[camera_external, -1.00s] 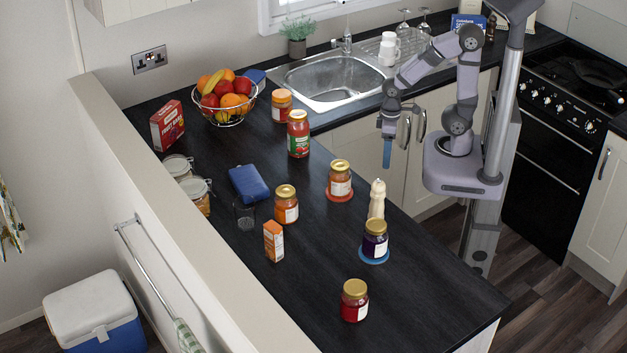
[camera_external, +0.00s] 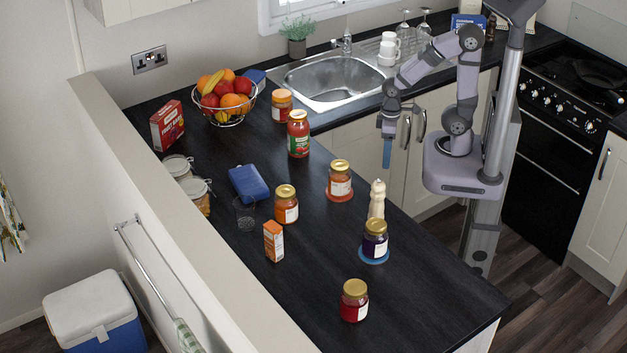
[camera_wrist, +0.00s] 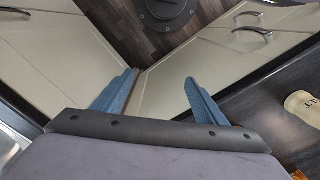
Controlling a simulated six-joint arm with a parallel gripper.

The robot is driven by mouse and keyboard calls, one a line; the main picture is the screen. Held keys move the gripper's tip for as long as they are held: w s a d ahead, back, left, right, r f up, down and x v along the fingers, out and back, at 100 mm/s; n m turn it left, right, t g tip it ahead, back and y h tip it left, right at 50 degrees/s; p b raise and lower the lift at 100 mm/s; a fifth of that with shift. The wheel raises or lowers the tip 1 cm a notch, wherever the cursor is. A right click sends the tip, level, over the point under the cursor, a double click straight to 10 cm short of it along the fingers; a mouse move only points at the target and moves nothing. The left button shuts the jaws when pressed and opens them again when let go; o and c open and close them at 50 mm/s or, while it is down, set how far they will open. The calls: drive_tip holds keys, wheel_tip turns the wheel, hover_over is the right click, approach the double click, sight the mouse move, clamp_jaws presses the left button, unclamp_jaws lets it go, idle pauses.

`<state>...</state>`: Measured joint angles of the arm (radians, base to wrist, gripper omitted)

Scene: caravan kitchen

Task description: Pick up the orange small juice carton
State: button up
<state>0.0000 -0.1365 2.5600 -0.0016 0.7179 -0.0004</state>
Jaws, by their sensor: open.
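The orange small juice carton (camera_external: 273,241) stands upright on the dark counter, near the low wall on its left. It is not in the wrist view. My gripper (camera_external: 387,152) hangs pointing down beyond the counter's right edge, in front of the cabinet doors, well up and to the right of the carton. In the wrist view, its two blue fingers (camera_wrist: 160,95) are spread apart with nothing between them. Below them are cabinet fronts and the floor.
An orange-filled jar (camera_external: 286,205), a drinking glass (camera_external: 244,214) and a blue case (camera_external: 249,184) are near the carton. A red jar (camera_external: 354,300) stands in front.

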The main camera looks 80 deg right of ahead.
idle(0.3)
drive_tip(key=shift+c, duration=0.8)
